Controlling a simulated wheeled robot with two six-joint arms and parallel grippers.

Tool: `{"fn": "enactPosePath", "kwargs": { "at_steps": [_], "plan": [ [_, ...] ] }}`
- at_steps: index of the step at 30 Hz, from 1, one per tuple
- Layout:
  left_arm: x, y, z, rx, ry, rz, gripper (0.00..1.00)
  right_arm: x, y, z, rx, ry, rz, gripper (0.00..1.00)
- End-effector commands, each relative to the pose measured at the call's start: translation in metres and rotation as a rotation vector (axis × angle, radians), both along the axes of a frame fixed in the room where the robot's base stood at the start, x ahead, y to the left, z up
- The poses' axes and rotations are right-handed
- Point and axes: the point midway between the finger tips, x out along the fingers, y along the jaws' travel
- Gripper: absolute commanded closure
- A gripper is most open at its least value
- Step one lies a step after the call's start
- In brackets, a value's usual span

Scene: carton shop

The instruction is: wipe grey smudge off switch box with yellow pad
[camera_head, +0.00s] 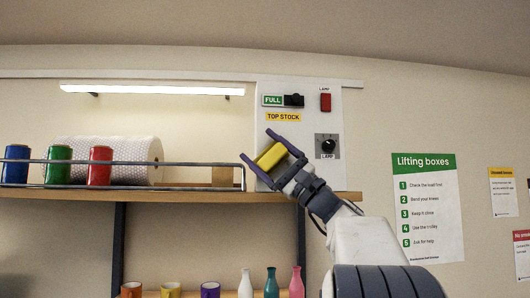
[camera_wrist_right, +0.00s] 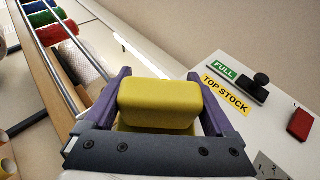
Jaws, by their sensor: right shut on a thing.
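The switch box (camera_head: 307,115) is a pale panel on the wall above the shelf's right end; its face also shows at the right of the wrist view (camera_wrist_right: 210,75). My right gripper (camera_head: 265,159) is shut on the yellow pad (camera_head: 270,156), in front of the box's lower left part. In the wrist view the yellow pad (camera_wrist_right: 158,103) sits between the two purple fingers. I cannot tell whether the pad touches the box. My left gripper is not in view.
The box carries a black switch (camera_head: 294,100), a red lamp button (camera_head: 325,102), a dark knob (camera_head: 327,146) and a "TOP STOCK" label (camera_head: 283,117). Bottles and cups stand below.

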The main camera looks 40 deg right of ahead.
Motion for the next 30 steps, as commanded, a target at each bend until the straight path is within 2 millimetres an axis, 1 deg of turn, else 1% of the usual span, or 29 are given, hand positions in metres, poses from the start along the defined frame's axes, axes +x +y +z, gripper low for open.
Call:
{"fn": "enactPosePath", "kwargs": {
  "at_steps": [9, 18, 22, 30],
  "plan": [
    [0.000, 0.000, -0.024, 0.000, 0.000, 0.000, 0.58, -0.024, 0.015, -0.003, -0.002, -0.003, -0.001, 0.55],
    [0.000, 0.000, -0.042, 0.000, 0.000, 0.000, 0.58, -0.048, 0.029, -0.002, -0.002, -0.002, -0.001, 0.55],
    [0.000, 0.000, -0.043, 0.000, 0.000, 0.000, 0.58, -0.052, 0.031, 0.000, -0.002, -0.001, -0.001, 0.55],
    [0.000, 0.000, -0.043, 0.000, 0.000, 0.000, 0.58, -0.052, 0.032, 0.000, -0.001, -0.001, 0.000, 0.55]
  ]
}}
